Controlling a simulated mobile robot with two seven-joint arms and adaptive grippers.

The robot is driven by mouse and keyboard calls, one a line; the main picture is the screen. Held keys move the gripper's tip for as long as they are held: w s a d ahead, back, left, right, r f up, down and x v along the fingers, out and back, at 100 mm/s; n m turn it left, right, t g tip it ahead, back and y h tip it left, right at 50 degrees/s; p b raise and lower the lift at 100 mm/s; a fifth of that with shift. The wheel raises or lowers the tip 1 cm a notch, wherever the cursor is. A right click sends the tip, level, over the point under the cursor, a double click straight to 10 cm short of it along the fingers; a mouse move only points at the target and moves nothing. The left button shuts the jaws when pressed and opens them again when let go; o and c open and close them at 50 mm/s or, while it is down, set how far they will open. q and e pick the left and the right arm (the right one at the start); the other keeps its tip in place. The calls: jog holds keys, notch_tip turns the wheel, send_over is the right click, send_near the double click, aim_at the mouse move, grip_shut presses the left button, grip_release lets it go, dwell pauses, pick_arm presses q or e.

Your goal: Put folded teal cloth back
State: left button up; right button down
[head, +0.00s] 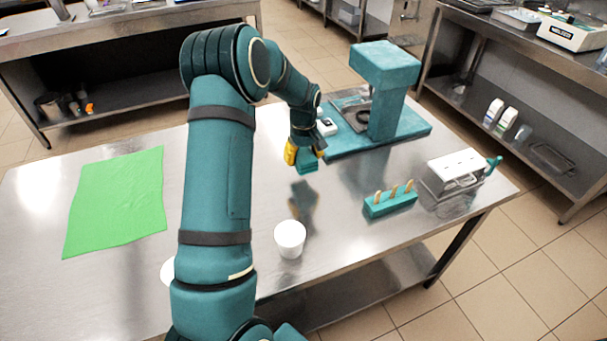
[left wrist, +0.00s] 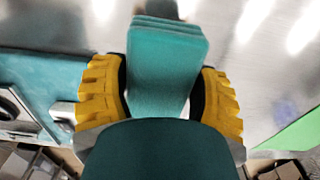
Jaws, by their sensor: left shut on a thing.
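The folded teal cloth (head: 307,167) is a small layered block held in my left gripper (head: 305,155). In the left wrist view the cloth (left wrist: 168,65) shows its stacked layers at the far end. The yellow-padded fingers of my left gripper (left wrist: 160,95) press on it from both sides. In the head view the gripper points down and holds the cloth above the steel table (head: 245,160), with a dark reflection below. My right gripper is not in view.
A teal stand machine (head: 385,70) is just behind the gripper. A white cup (head: 290,236), a teal holder with wooden sticks (head: 390,200) and a metal box (head: 454,178) stand at front and right. A green sheet (head: 115,200) lies at left. The table's middle is clear.

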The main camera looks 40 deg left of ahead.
aim_at(304, 179)
pick_arm(q)
jog(key=shift+f+b, duration=0.55)
jog(key=shift+f, duration=2.45)
jog(key=shift+f, duration=0.15)
jog(key=o, duration=1.2)
jog(key=shift+c, duration=0.2)
notch_tip(304, 179, up, 12)
jog(key=shift+r+p, duration=0.15)
jog(key=shift+p, duration=1.1)
